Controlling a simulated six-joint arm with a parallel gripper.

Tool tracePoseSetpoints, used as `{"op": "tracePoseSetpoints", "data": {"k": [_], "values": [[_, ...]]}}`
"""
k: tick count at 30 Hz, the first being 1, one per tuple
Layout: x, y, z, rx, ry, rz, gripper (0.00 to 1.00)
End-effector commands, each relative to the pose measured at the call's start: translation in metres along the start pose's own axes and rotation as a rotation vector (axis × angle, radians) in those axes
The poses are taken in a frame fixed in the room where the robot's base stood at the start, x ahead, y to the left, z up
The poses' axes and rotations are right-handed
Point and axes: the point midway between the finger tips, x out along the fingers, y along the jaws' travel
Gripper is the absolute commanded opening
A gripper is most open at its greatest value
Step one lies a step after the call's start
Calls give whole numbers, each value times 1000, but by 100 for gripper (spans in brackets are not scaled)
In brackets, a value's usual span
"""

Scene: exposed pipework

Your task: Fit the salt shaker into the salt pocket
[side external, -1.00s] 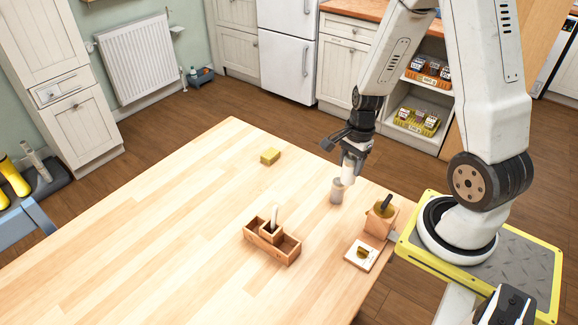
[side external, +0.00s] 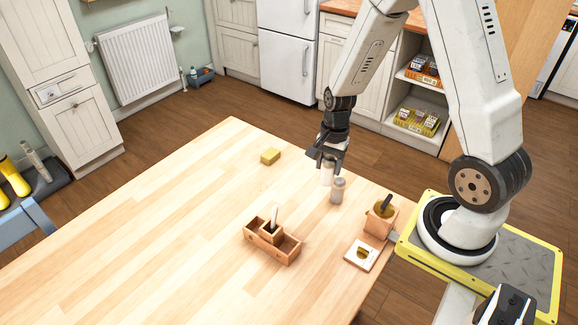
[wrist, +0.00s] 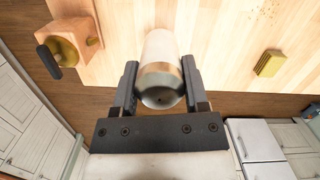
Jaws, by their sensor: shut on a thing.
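A white salt shaker (side external: 327,174) with a metallic cap is held in my gripper (side external: 329,161), which is shut on it above the table. In the wrist view the shaker (wrist: 161,47) sits between the two fingers, cap end toward the camera. A wooden caddy (side external: 285,256) stands on the table, to the left and nearer the camera than my gripper. It has an open compartment at each end and a small box with a white upright piece in the middle. I cannot tell which compartment is the salt pocket.
A wooden block with a dark-handled item (side external: 381,216) and a white tile (side external: 361,255) are at the right edge. A yellow sponge (side external: 270,156) lies farther back. The left tabletop is clear.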

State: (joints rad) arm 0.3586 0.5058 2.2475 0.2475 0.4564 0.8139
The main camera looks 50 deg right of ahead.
Motion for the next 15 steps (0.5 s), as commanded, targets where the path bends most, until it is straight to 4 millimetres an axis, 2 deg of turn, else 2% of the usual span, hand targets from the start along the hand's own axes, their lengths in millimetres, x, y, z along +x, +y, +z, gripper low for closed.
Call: {"op": "tracePoseSetpoints", "data": {"k": [1,6,15], "values": [[2,-12,8,-79,0,7,0],[9,-44,34,-347,-2,38,0],[22,-92,91,-805,-2,94,0]]}}
